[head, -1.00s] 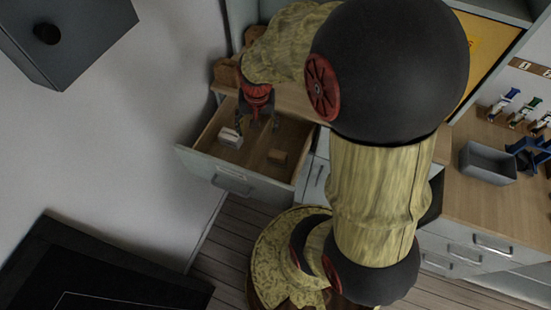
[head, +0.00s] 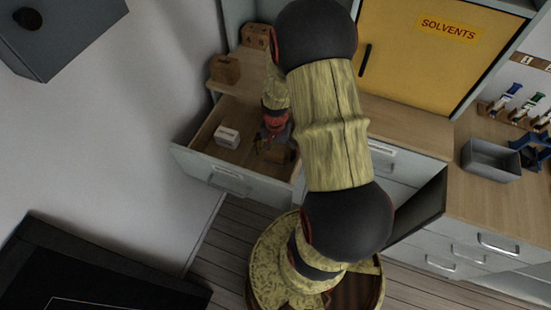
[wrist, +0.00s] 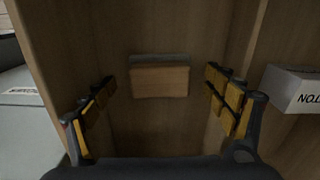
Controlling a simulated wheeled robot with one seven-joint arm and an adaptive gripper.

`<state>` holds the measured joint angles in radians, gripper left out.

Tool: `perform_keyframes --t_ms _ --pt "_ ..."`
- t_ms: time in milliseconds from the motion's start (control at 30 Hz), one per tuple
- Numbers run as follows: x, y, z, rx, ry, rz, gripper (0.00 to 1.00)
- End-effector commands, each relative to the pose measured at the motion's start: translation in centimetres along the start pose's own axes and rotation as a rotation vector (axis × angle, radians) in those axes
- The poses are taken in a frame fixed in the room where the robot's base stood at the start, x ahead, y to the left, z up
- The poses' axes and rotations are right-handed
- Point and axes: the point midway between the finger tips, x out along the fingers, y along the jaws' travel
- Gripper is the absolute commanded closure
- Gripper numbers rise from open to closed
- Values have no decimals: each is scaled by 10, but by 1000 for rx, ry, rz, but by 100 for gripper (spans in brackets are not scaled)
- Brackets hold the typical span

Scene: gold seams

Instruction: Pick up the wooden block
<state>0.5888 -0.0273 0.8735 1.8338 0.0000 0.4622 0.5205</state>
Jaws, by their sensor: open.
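The wooden block (wrist: 160,83) lies on the floor of an open drawer. In the wrist view it is centred between the fingers, with a greyish strip along its upper edge. In the head view the block (head: 283,154) is dim and partly hidden by my arm. My gripper (wrist: 160,78) is open, with one finger to each side of the block and visible gaps between. In the head view my gripper (head: 264,143) is down at the drawer, beside the block. How far the fingertips are above the drawer floor I cannot tell.
A white box with dark lettering (head: 227,136) lies in the drawer (head: 237,181); it also shows at the right in the wrist view (wrist: 296,90). Drawer walls stand close around my gripper. Wooden holders (head: 225,69) stand on the counter behind.

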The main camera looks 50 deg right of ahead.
Motion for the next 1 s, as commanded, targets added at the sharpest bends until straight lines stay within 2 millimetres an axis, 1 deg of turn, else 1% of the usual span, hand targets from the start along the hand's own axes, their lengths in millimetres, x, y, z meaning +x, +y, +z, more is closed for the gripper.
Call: perform_keyframes --t_ms 33,100,333,1000 --pt "10 0 0 0 -1 1 14" --pt "14 0 0 0 0 0 14" --pt "14 0 0 -1 1 -1 14" --pt "14 0 0 -1 0 0 52"
